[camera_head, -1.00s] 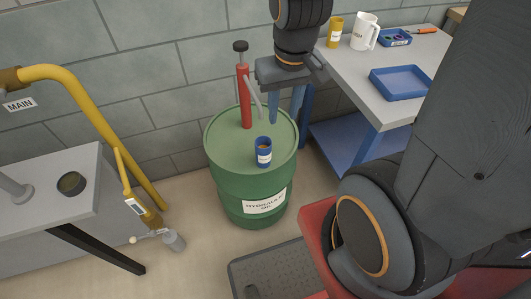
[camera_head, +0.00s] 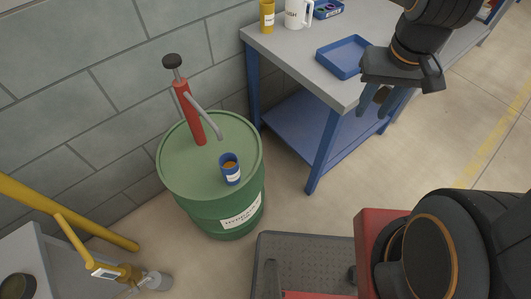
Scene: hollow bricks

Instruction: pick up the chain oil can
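A blue can (camera_head: 230,169) with a white label and an orange-brown top stands upright on the green drum (camera_head: 181,165). A yellow can (camera_head: 267,16) with a pale label stands on the workbench at the top, partly cut off by the frame. Neither can's label is readable, so I cannot tell which is the chain oil can. My gripper (camera_head: 378,108) is open, fingers pointing down, with nothing held between them. It appears in front of the workbench's right part, well right of the blue can and apart from both cans.
A red hand pump (camera_head: 188,112) with a grey spout rises from the drum behind the blue can. The workbench (camera_head: 290,55) holds a white mug (camera_head: 299,13), a blue tray (camera_head: 343,57) and a small blue box (camera_head: 328,9). A yellow pipe (camera_head: 62,209) and grey table (camera_head: 40,262) are at lower left.

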